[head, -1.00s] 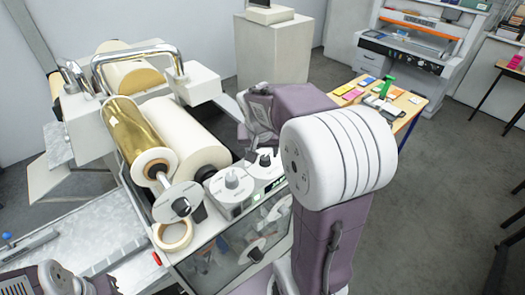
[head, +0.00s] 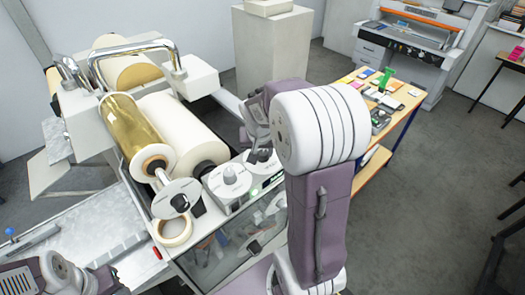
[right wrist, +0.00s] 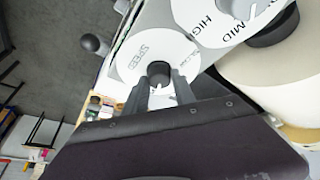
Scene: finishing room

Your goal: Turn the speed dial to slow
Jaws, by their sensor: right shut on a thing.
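The speed dial is a white disc (right wrist: 135,57) marked "SPEED" with a dark knob (right wrist: 158,69) in the right wrist view. My right gripper (right wrist: 160,80) has its two dark fingers on either side of that knob and is shut on it. The fingers hide part of the disc's lettering. In the head view the dial (head: 262,161) is on the machine's front panel, partly hidden under my right gripper (head: 259,146). Part of my left arm shows at the lower left of the head view; I cannot make out its gripper.
A second dial (head: 230,178), marked "HIGH" and "MID" in the wrist view, sits beside the speed dial. A gold foil roll (head: 135,130) and white roll (head: 183,138) lie behind the panel. A tape ring (head: 173,231) is at left. A wooden table (head: 397,108) stands at right.

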